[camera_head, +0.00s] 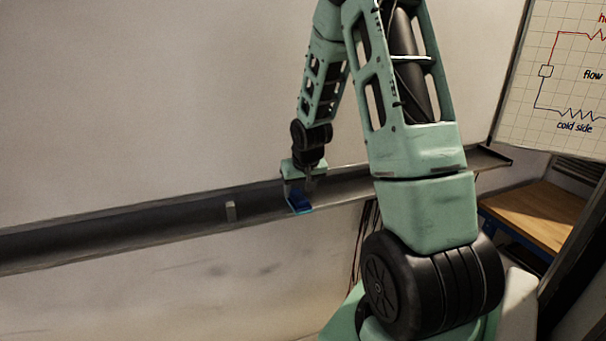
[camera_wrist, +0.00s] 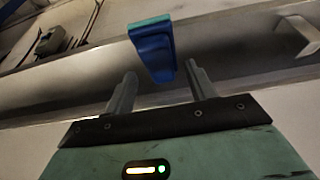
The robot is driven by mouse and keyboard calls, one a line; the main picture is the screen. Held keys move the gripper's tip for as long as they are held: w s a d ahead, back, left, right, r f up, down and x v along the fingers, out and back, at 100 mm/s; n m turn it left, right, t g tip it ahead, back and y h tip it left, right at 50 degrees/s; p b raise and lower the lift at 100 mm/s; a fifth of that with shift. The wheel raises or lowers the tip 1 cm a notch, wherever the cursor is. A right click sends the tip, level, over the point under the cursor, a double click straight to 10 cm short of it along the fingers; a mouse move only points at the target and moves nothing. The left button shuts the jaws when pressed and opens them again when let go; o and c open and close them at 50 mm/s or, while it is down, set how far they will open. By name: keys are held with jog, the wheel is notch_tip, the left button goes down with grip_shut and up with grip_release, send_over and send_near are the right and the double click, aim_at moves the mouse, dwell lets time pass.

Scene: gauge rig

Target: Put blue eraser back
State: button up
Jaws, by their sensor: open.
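The blue eraser (camera_head: 300,202), dark blue with a teal strip along one side, is at the long grey ledge (camera_head: 150,226) on the wall. My gripper (camera_head: 299,184) is over it in the head view. In the wrist view my gripper (camera_wrist: 160,77) is open, with its two grey fingers apart. The blue eraser (camera_wrist: 153,50) shows there just beyond the fingertips, in line with the gap between them. I cannot tell whether a finger touches it. In the head view the gripper partly hides the eraser's upper side.
A board with a circuit drawing (camera_head: 565,75) hangs at the right. A wooden surface (camera_head: 535,214) is below it. My arm hides part of the ledge. The ledge left of the block is clear.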

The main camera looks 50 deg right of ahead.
jog(key=v, duration=1)
jog(key=shift+r+b, duration=0.15)
jog(key=shift+b, duration=0.3)
jog(key=s+a+n+g+y, duration=0.1)
jog(key=a+n+y, duration=0.35)
jog(key=a, duration=2.15)
jog(key=s+a+n+g+h, duration=0.1)
jog(key=s+a+n+g, duration=0.1)
jog(key=s+a+n, duration=0.7)
jog(key=s+a+f, duration=0.1)
jog(key=s+a, duration=0.5)
jog(key=s, duration=0.2)
jog(key=shift+s+a+g+h, duration=0.35)
jog(key=shift+s+a+g, duration=0.05)
jog(key=shift+n, duration=0.25)
notch_tip(320, 180, down, 10)
jog(key=b, duration=0.9)
jog(key=shift+b, duration=0.4)
jog(key=shift+r, duration=0.1)
